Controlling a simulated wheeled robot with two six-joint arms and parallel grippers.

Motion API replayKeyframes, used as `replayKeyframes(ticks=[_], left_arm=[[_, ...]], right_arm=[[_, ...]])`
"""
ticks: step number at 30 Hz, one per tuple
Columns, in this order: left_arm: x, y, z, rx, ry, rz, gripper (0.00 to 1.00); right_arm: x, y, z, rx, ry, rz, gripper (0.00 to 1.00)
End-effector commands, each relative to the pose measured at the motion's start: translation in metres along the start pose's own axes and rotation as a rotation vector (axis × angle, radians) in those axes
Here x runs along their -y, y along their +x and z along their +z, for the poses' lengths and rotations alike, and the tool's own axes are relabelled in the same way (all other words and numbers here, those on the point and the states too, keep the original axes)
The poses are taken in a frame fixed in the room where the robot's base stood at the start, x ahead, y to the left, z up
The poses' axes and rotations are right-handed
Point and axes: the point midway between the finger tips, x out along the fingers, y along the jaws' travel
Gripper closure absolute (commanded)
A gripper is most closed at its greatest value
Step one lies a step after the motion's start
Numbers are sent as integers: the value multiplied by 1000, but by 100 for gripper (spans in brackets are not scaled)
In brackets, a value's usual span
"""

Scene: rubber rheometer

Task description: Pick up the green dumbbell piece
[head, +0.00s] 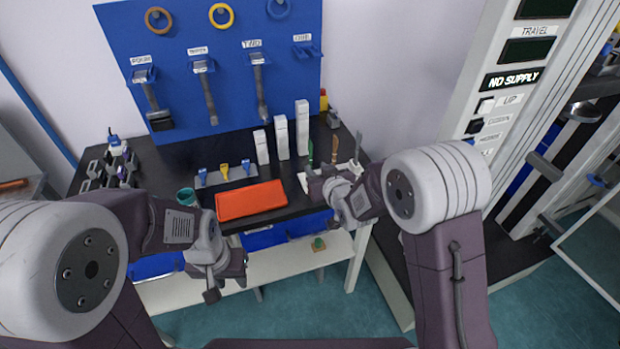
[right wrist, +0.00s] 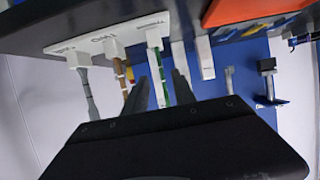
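The green dumbbell piece (head: 310,152) is a thin upright strip in a white labelled holder at the right end of the black bench. It also shows in the right wrist view (right wrist: 161,75), where the picture is upside down. My right gripper (head: 313,186) is at the front of the holders. In the right wrist view its two grey fingers (right wrist: 164,88) are apart, with the green strip appearing between them; no contact is visible. My left gripper (head: 225,280) hangs in front of the bench, and its finger opening is unclear.
Brown (right wrist: 122,75) and grey (right wrist: 86,92) strips stand in neighbouring holders. White blocks (head: 282,137) stand to the left of the green piece. An orange mat (head: 250,201) lies on the bench. A blue tool board (head: 215,60) is behind, and a tall machine (head: 490,100) is at right.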

Motion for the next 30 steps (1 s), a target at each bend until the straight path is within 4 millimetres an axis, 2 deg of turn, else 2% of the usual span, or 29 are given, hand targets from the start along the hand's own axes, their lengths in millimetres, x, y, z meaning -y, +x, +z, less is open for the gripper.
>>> replayKeyframes(ticks=[7,14,21,29,30], left_arm=[[0,-5,-1,-1,0,0,64],[0,-7,-1,0,0,0,64],[0,-12,-1,0,0,0,64],[0,-11,-1,0,0,0,64],[0,-11,-1,0,0,0,64]], right_arm=[[0,32,-2,2,0,1,68],[0,45,-3,2,0,1,68],[2,85,-4,3,0,1,68],[2,89,-4,3,0,2,68],[2,89,-4,3,0,2,77]])
